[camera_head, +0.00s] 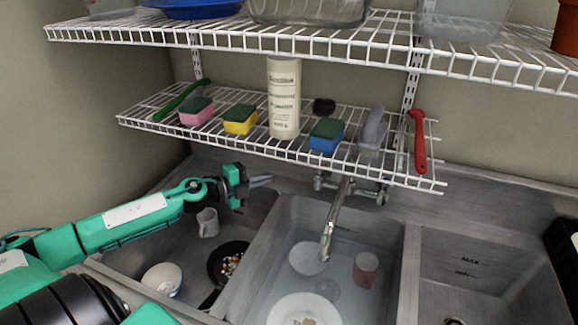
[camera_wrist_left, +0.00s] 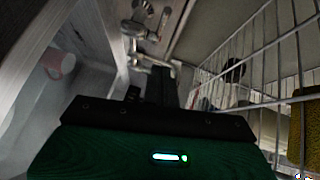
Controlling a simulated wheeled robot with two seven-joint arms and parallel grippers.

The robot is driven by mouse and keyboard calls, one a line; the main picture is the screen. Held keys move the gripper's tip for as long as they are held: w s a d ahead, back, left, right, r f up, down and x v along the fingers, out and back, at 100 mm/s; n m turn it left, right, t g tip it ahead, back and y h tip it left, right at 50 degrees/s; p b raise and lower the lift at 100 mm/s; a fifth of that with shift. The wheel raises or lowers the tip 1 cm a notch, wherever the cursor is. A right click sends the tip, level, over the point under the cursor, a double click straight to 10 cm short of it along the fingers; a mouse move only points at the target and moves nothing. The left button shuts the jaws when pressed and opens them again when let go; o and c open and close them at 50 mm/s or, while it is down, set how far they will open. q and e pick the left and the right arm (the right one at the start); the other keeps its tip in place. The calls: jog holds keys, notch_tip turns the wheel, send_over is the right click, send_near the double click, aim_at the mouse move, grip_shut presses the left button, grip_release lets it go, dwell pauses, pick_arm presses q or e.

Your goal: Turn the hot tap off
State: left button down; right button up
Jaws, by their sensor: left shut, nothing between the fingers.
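The metal tap (camera_head: 335,215) is mounted on the back wall, its spout hanging over the middle basin. It has a left handle (camera_head: 320,181) and a right handle (camera_head: 382,196), both partly hidden below the wire shelf. I cannot tell which is hot or whether water runs. My left gripper (camera_head: 266,181) is shut and empty, left of the left handle and apart from it, pointing right towards it. In the left wrist view the tap fittings (camera_wrist_left: 140,30) show just beyond my dark fingers (camera_wrist_left: 155,85). My right gripper is not in view.
A low wire shelf (camera_head: 230,140) with sponges, a bottle and brushes overhangs the tap closely. The middle basin (camera_head: 386,235) holds plates and a red cup (camera_head: 366,268). The left basin holds a mug (camera_head: 208,222), a bowl (camera_head: 162,279) and a pan (camera_head: 217,268).

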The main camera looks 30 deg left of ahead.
pick_arm(q)
jog(key=w+d+f+p, duration=0.1)
jog(key=w+f+p, duration=0.1)
jog(key=w, duration=0.8)
jog(key=shift+w+d+p, duration=0.35)
jog(key=shift+w+p, duration=0.05)
jog(key=shift+p, duration=0.2)
